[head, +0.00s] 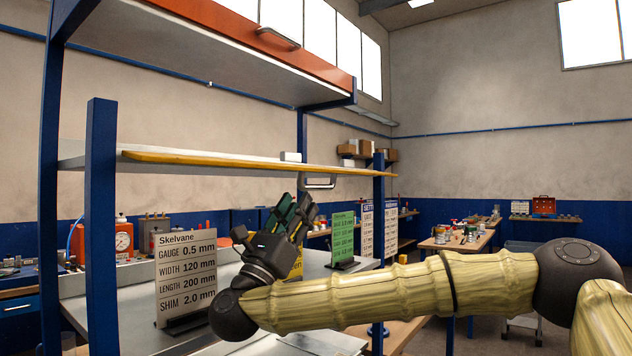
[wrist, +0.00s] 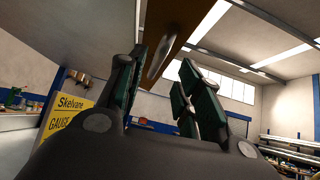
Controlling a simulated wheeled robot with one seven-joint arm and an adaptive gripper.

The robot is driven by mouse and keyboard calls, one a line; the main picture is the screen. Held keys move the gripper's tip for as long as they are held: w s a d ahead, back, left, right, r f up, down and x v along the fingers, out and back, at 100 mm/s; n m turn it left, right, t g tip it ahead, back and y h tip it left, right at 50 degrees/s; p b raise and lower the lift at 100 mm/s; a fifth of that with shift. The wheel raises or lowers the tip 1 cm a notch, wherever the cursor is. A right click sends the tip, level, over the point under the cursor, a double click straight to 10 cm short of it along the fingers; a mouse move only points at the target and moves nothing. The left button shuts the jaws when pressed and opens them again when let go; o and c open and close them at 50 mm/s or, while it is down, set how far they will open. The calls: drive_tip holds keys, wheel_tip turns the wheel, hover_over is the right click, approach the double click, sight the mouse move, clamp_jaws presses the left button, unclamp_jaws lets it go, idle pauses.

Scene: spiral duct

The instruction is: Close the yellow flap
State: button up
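The yellow flap (head: 240,164) stands out roughly level across the rack in the head view, its thin yellow edge facing me. A light metal handle (head: 319,183) hangs below its right part. My gripper (head: 295,207) is below and left of this handle, pointing up, with dark green fingers. In the wrist view, the fingers of my gripper (wrist: 160,82) are apart with nothing between them. The handle (wrist: 158,53) and the brown-looking flap (wrist: 186,22) show beyond and above the fingertips. The handle appears apart from the fingers.
An orange flap (head: 245,35) with its own handle (head: 278,38) is above. A blue post (head: 101,220) stands at left. A Skelvane sign (head: 186,275) and a green sign (head: 343,237) stand on the bench near my gripper. Open air lies right of the rack.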

drive_tip(key=w+d+r, duration=0.1)
drive_tip(key=w+d+r+p, duration=0.1)
drive_tip(key=w, duration=0.1)
drive_tip(key=w+d+r+p, duration=0.1)
drive_tip(key=shift+w+d+r, duration=0.15)
drive_tip(key=shift+w, duration=0.15)
drive_tip(key=shift+w+d+p, duration=0.1)
drive_tip(key=shift+w+p, duration=0.2)
drive_tip(key=shift+w, duration=0.2)
drive_tip(key=shift+r, duration=0.1)
drive_tip(key=shift+s, duration=0.15)
